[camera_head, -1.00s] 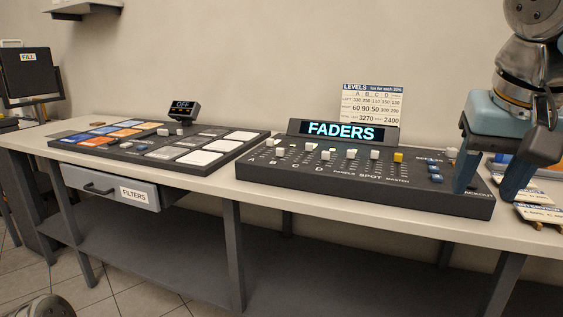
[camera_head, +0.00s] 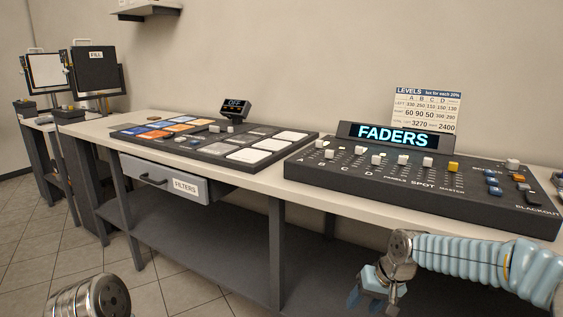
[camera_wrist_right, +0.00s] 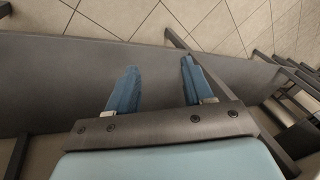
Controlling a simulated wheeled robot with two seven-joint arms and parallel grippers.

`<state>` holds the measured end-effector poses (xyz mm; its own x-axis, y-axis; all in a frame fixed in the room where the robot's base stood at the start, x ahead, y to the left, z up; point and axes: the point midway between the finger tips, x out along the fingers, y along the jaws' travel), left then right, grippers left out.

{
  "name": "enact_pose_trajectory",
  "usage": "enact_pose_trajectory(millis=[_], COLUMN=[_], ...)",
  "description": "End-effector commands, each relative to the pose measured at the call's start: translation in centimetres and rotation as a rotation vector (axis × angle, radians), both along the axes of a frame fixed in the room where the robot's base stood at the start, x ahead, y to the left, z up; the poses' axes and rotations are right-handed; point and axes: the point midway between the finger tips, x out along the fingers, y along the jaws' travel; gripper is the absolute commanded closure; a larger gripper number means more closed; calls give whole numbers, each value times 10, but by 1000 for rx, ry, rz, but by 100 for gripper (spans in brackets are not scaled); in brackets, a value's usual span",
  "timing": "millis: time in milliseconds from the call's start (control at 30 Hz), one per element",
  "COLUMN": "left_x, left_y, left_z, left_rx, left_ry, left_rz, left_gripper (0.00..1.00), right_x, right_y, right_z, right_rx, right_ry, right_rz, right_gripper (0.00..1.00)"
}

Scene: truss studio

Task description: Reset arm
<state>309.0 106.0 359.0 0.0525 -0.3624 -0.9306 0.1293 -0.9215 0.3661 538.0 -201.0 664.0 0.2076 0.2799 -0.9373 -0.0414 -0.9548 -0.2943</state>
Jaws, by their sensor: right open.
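My right gripper (camera_head: 372,300) hangs low in front of the table, below the fader console, at the end of my light blue ribbed arm. In the right wrist view its two blue fingers (camera_wrist_right: 158,88) are spread apart with nothing between them. They point over the dark lower shelf (camera_wrist_right: 60,75) and the tiled floor. Of my left arm only a rounded metal link shows at the bottom left of the head view. My left gripper is out of view.
The FADERS console (camera_head: 420,193) and the panel of coloured and white pads (camera_head: 225,158) stand on the long table (camera_head: 245,182). A drawer marked FILTERS (camera_head: 165,178) is slightly open at the front. A black FILL panel (camera_head: 95,68) stands at the far left. Floor in front is clear.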

Motion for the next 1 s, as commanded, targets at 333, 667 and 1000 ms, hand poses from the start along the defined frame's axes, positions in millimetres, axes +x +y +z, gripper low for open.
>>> enact_pose_trajectory(millis=[333, 667, 1000], left_x=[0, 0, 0], left_y=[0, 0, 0], left_z=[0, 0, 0], left_rx=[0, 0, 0], left_ry=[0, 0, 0], left_rz=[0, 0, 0], left_gripper=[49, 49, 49], right_x=[-109, -224, -230], right_y=[86, 95, 94], right_z=[-228, -303, -306], right_rx=[144, 99, 92], right_ry=[122, 180, 176], right_rz=[12, -29, -32], right_gripper=[49, 49, 49])
